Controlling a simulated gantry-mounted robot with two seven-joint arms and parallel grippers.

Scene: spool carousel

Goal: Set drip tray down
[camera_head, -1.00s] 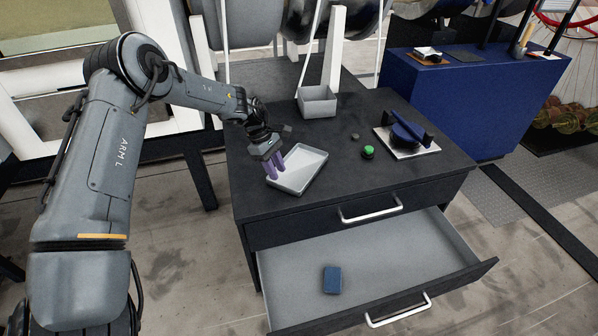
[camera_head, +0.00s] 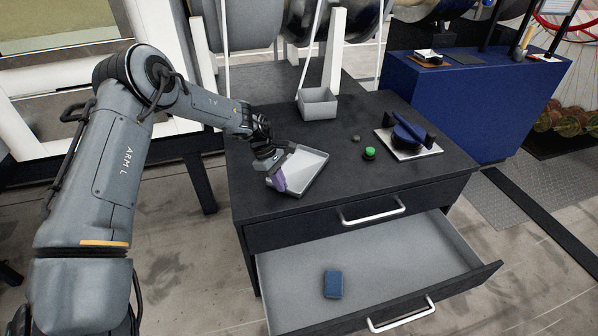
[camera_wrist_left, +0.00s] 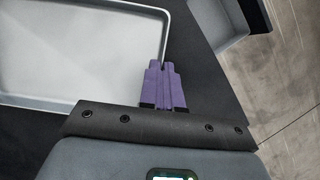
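The drip tray (camera_head: 311,171) is a shallow, light grey rectangular tray over the left part of the dark cabinet top (camera_head: 345,190). It looks level and at or very near the surface; I cannot tell whether it touches. My left gripper (camera_head: 279,184) is at the tray's left edge, its purple fingers pointing down. In the left wrist view the fingers (camera_wrist_left: 163,72) are close together, and the rim of the tray (camera_wrist_left: 75,99) runs in between them. They look shut on that rim, which they partly hide. My right gripper is not in view.
A grey open box (camera_head: 317,104) stands behind the tray. A green button (camera_head: 370,153) and a blue device on a pale plate (camera_head: 414,153) are to the right. The drawer (camera_head: 385,256) below is open, with a blue block (camera_head: 332,284) inside. The cabinet top's front middle is clear.

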